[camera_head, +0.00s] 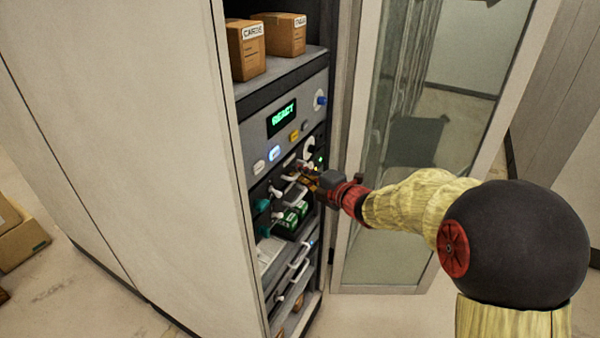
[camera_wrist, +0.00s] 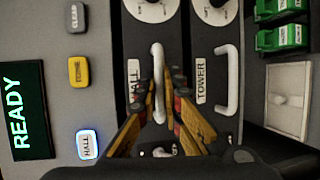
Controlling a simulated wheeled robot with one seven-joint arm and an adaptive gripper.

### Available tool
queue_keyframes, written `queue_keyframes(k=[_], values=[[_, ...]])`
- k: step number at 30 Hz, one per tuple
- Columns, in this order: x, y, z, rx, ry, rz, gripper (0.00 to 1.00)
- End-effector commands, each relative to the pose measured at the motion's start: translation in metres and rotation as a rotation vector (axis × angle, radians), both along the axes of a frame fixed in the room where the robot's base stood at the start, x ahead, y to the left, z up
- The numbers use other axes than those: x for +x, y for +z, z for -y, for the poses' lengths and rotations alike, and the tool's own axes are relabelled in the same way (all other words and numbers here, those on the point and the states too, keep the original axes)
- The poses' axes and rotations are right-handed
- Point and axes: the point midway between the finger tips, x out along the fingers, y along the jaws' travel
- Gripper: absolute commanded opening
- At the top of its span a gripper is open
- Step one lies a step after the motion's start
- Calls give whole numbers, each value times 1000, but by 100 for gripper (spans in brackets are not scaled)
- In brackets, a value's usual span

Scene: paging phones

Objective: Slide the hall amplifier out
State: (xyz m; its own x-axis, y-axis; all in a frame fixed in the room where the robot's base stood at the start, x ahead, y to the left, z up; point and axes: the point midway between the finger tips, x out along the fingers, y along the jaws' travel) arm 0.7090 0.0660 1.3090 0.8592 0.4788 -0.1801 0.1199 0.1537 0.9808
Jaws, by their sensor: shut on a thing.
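The hall amplifier (camera_wrist: 136,50) is a dark panel with a white HALL label, a white dial and a white bar handle (camera_wrist: 157,65). My gripper (camera_wrist: 167,80) is shut on this handle, with its orange-brown fingers along it in the wrist view. In the head view my gripper (camera_head: 308,181) reaches the rack front from the right and hides part of the panel. How far the amplifier stands out of the rack cannot be told.
The TOWER unit (camera_wrist: 205,115) with its own white handle sits right beside it. A READY display (camera_wrist: 27,110) and a lit HALL button (camera_wrist: 87,145) are on the grey panel. An open glass door (camera_head: 385,220) stands right of the rack, close to my arm.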

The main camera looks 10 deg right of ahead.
Motion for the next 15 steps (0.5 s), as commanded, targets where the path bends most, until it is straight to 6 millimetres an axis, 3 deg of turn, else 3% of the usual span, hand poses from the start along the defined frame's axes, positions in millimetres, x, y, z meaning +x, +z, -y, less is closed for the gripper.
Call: queue_keyframes(k=[11,15], values=[[0,-1,0,-1,0,-2,0],[-7,-1,12,-2,-3,0,0]])
